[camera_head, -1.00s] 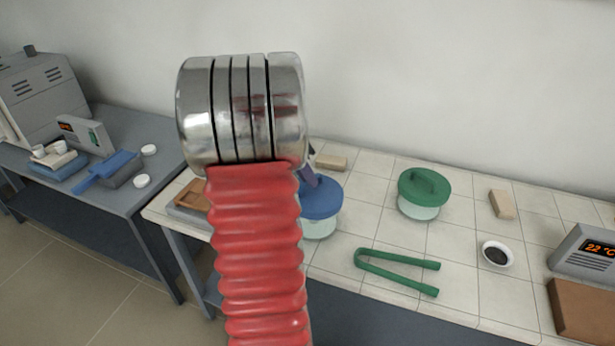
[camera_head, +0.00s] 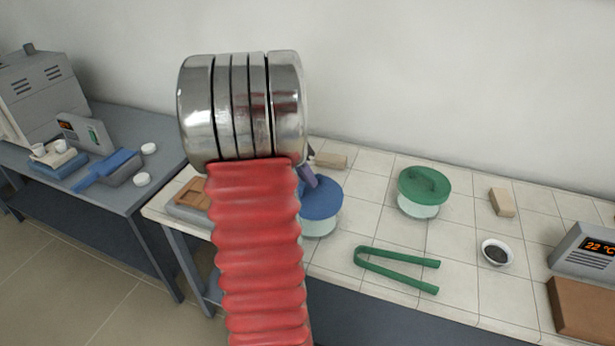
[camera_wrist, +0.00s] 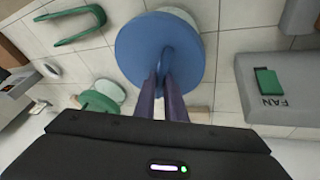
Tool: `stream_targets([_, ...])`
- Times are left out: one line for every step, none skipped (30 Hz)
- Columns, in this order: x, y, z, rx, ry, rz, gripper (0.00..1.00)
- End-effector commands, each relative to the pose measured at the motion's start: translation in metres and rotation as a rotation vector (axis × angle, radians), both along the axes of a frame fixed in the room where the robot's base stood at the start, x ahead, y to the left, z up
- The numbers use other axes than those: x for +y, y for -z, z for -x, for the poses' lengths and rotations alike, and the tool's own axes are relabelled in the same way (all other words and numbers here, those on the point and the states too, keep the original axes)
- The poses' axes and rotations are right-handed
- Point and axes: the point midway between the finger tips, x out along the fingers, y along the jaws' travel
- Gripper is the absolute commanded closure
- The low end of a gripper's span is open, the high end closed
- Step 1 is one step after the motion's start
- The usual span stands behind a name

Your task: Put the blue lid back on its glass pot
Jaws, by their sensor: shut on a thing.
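The blue lid (camera_head: 321,198) sits on or just at the top of its glass pot (camera_head: 320,227), partly hidden behind my red arm sleeve in the head view. In the wrist view the blue lid (camera_wrist: 160,50) fills the upper middle, and a bit of the pot (camera_wrist: 178,14) shows past its edge. My gripper (camera_wrist: 164,76) is shut on the lid's raised blue handle, with its two purple fingers on either side. The lid looks about level over the pot. I cannot tell whether its rim is fully seated.
A green-lidded pot (camera_head: 424,192) stands to the right. Green tongs (camera_head: 398,270) lie in front of it. A white dish (camera_head: 496,253), a beige block (camera_head: 502,203) and a temperature display unit (camera_head: 584,250) are farther right.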

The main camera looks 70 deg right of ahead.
Motion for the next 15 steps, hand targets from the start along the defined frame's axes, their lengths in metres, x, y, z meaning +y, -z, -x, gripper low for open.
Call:
stream_targets([-0.0001, 0.0006, 0.0001, 0.0, 0.0, 0.0, 1.0])
stream_targets([0.0, 0.001, 0.0001, 0.0, 0.0, 0.0, 1.0])
stream_targets([0.0, 0.0016, 0.0002, 0.0, 0.0, 0.0, 1.0])
stream_targets([-0.0001, 0.002, 0.0002, 0.0, 0.0, 0.0, 1.0])
stream_targets([0.0, 0.0024, 0.0002, 0.0, 0.0, 0.0, 1.0])
stream_targets([0.0, 0.003, 0.0002, 0.0, 0.0, 0.0, 1.0])
stream_targets([-0.0001, 0.0034, 0.0003, 0.0, 0.0, 0.0, 1.0])
stream_targets([0.0, 0.0038, 0.0003, 0.0, 0.0, 0.0, 1.0])
stream_targets([0.0, 0.0043, 0.0003, 0.0, 0.0, 0.0, 1.0])
stream_targets([-0.0001, 0.0047, 0.0003, 0.001, 0.0, 0.0, 1.0])
stream_targets([0.0, 0.0052, 0.0003, 0.001, 0.0, 0.0, 1.0])
stream_targets([0.0, 0.0057, 0.0003, 0.001, 0.0, 0.0, 1.0])
stream_targets([-0.0001, 0.0061, 0.0004, 0.0, 0.0, 0.0, 1.0])
stream_targets([0.0, 0.0066, 0.0004, 0.0, 0.0, 0.0, 1.0])
stream_targets([0.0, 0.0071, 0.0004, 0.0, 0.0, 0.0, 1.0])
